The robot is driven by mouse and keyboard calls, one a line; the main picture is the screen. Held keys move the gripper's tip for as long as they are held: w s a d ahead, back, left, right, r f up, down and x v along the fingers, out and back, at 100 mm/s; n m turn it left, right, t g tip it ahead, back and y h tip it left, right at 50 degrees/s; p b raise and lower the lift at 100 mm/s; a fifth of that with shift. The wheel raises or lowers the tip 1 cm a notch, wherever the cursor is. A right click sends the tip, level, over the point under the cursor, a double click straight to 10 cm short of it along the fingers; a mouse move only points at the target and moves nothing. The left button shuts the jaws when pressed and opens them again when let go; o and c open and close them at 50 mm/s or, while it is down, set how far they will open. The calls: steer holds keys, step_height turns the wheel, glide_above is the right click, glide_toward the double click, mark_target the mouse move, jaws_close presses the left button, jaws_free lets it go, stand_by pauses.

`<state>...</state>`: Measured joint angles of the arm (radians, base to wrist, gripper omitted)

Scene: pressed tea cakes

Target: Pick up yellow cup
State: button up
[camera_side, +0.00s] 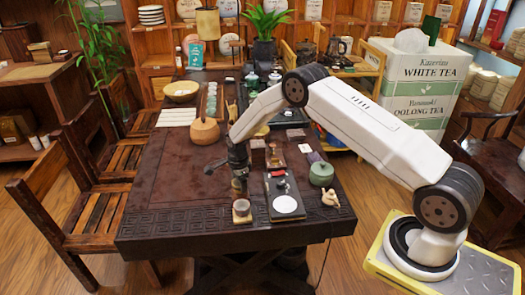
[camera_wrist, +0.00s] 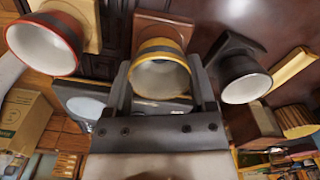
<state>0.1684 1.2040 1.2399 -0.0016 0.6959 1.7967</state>
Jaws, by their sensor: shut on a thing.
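The yellow cup (camera_wrist: 160,48) has a yellow and dark banded rim and a pale inside. In the wrist view it sits between the two dark fingers of my gripper (camera_wrist: 160,75), which are shut on it. A red-rimmed cup (camera_wrist: 42,45) is to its left and a black cup (camera_wrist: 243,78) to its right, both apart from the fingers.
The dark table (camera_side: 185,185) has a carved near edge. Right of the gripper are a black tray with a white disc (camera_side: 286,204), a green jar (camera_side: 321,174) and a small figurine (camera_side: 330,198). A wooden jar (camera_side: 205,131) stands farther back.

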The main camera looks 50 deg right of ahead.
steer(key=shift+r, duration=0.45)
steer(key=s+a+r, duration=0.2)
steer(key=s+r, duration=0.9)
steer(key=s, duration=0.3)
steer(key=shift+r, duration=0.1)
stand_by(0.4)
